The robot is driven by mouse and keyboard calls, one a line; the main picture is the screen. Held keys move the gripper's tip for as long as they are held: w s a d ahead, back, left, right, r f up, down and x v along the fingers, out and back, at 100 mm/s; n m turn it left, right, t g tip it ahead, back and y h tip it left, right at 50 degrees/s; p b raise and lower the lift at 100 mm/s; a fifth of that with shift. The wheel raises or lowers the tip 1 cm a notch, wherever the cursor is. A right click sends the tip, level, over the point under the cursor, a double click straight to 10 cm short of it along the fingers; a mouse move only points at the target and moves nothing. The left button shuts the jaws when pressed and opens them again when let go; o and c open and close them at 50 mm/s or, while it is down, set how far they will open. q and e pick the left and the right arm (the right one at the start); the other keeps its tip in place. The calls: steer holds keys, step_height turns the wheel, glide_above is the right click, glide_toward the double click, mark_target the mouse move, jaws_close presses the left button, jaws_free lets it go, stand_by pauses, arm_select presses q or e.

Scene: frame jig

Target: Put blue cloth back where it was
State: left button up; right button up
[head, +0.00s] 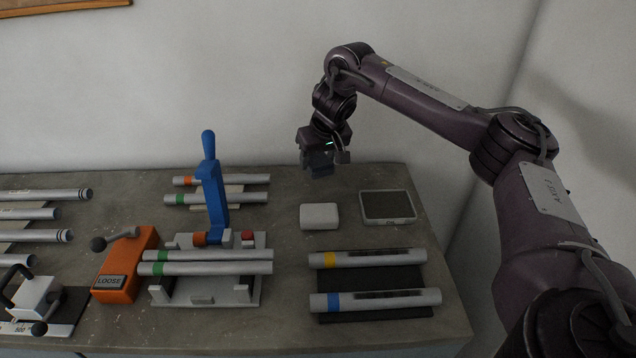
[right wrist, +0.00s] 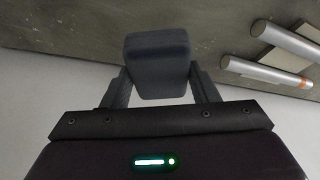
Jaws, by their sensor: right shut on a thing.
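My right gripper (head: 322,163) is up in the air above the back of the bench, near the wall. It is shut on a dark slate-blue block-like thing, which I take for the blue cloth (right wrist: 157,65). In the right wrist view the cloth sits between the two fingers and sticks out past their tips. In the head view the cloth is small and dark against the gripper. A shallow tray (head: 388,220) with a pale rim and a dark, empty-looking inside lies on the bench to the right. My left gripper is not in view.
A white pad (head: 319,216) lies left of the tray. Two marked tubes (head: 368,258) lie on a dark mat in front. A jig (head: 207,290) with an upright blue lever (head: 212,185), an orange block (head: 128,268) and several more tubes fill the left.

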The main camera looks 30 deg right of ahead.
mark_target(318, 188)
steer(key=shift+f, duration=0.65)
steer(key=shift+f+p, duration=0.35)
steer(key=shift+f, duration=1.75)
steer(key=shift+s, duration=0.1)
steer(key=o, duration=1)
steer(key=shift+f, duration=0.1)
steer(key=shift+c, duration=0.2)
steer(key=b+v, duration=0.1)
steer(key=v, duration=0.6)
steer(key=p+v, duration=0.3)
steer(key=v, duration=0.2)
steer(key=shift+r, duration=0.25)
